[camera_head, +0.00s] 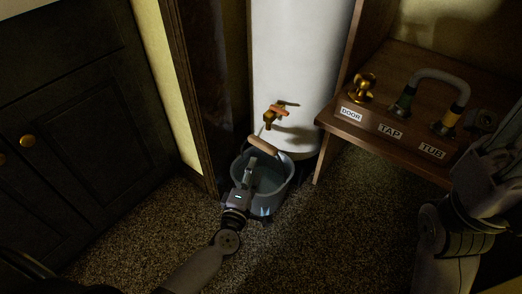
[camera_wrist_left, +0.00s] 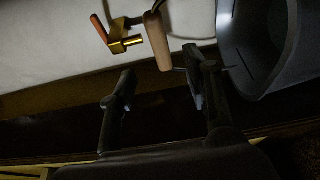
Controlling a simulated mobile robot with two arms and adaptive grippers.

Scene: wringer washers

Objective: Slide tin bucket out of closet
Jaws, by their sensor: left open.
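The tin bucket (camera_head: 274,192) stands on the carpet inside the closet, under a brass tap (camera_head: 272,117) on a white tank. Its wooden handle grip (camera_head: 264,144) is raised above the rim. My left gripper (camera_head: 250,172) is in front of the bucket and overlaps its near left side in the head view. In the left wrist view the left gripper (camera_wrist_left: 160,92) is open, with nothing seen between its fingers. The handle grip (camera_wrist_left: 157,42) is just beyond the fingertips, and the bucket (camera_wrist_left: 258,50) is at the right. My right arm shows at the lower right; its fingertips are not clear.
The white tank (camera_head: 300,60) stands behind the bucket. A wooden shelf (camera_head: 365,118) at the right carries labels DOOR, TAP and TUB, a brass knob (camera_head: 363,88) and a hose. A dark door frame (camera_head: 196,110) borders the left. Carpet (camera_head: 310,240) in front is clear.

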